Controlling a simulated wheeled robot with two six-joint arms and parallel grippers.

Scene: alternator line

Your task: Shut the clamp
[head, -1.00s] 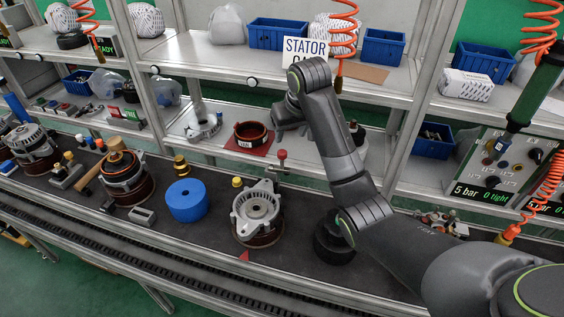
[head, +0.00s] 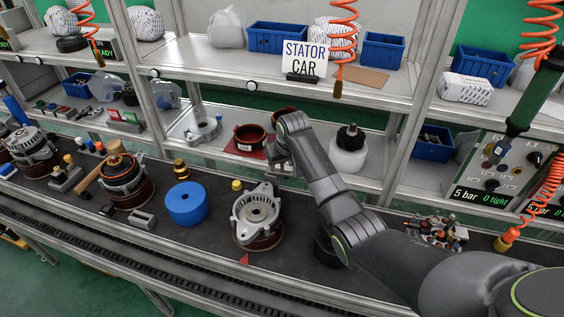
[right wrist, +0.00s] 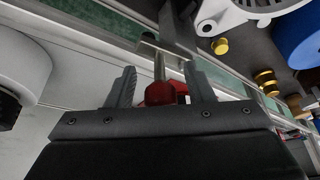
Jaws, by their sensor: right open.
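The clamp's red knob (right wrist: 160,94) shows in the right wrist view on a metal stem, with a grey metal bracket (right wrist: 168,48) beyond it. The knob lies between the two fingers of my right gripper (right wrist: 160,88), with a gap visible on both sides. The fingers are open. In the head view my right gripper (head: 281,167) is at the back edge of the bench, and it and the arm hide the clamp's knob and handle. My left gripper is not in view.
An alternator housing (head: 257,212) stands on the bench in front of the clamp. Behind are a red ring (head: 249,139) and a white bottle (head: 348,152) on the shelf.

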